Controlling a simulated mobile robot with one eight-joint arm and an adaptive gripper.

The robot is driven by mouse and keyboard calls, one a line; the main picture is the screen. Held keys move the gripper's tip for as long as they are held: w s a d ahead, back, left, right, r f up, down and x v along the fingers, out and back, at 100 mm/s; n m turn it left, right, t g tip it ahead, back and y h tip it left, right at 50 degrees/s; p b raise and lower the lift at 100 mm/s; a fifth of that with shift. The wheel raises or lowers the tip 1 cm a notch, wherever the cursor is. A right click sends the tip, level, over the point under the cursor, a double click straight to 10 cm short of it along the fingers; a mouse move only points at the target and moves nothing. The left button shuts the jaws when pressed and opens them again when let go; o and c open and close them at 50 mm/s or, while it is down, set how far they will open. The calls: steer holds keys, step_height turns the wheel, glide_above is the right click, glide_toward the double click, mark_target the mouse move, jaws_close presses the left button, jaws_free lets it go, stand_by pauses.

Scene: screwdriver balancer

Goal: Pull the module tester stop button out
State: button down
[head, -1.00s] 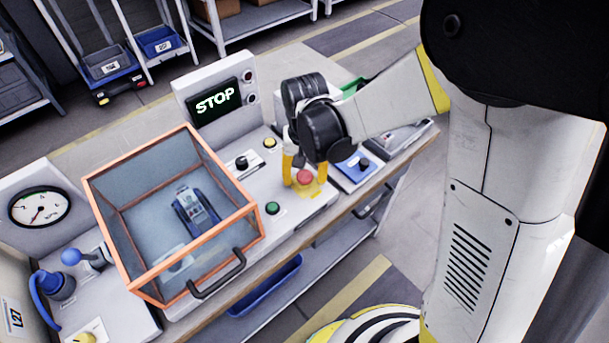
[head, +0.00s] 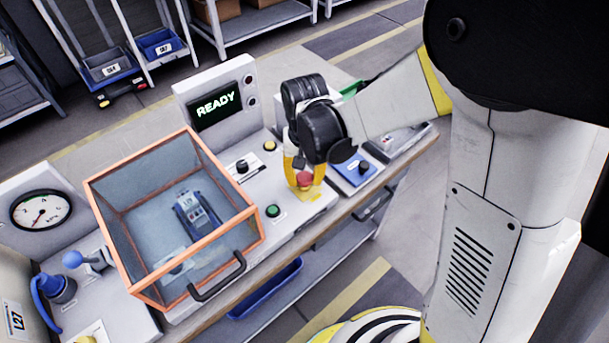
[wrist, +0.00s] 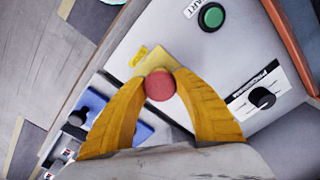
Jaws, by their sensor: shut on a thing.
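The red stop button (head: 304,180) sits on a yellow plate at the front right of the module tester (head: 290,212). In the wrist view the button (wrist: 160,85) is between the two yellow fingertips, which touch it on both sides. My gripper (wrist: 160,84) is shut on the button, coming from above; in the head view my gripper (head: 303,172) partly covers the plate. The tester's screen (head: 216,105) reads READY in green.
A clear box with an orange frame (head: 257,224) and a dark handle stands left of the button, with a blue device inside. A green start button (head: 273,211) and a black knob (head: 242,166) are close by. A blue unit (head: 352,172) sits to the right.

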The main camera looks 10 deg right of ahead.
steer(key=shift+r, duration=0.15)
steer(key=c, duration=0.9)
jaws_free()
steer(key=shift+r, duration=0.15)
steer(key=shift+r+p, duration=0.3)
steer(key=shift+p, duration=0.05)
steer(key=shift+r+p, duration=2.1)
steer(key=shift+r, duration=0.8)
steer(key=s+d+r+t, duration=0.2)
steer(key=s+d+r, duration=0.1)
steer(key=d+r, duration=0.1)
steer(key=s+d+r+t, duration=0.2)
steer(key=s+d+r, duration=0.2)
steer(key=d+r, duration=0.1)
steer(key=s+d+r+t, duration=0.3)
steer(key=s+d+r, duration=0.1)
steer(key=r, duration=0.1)
steer(key=shift+d+r+n, duration=0.25)
steer(key=shift+r+n, duration=0.05)
steer(key=shift+r, duration=0.05)
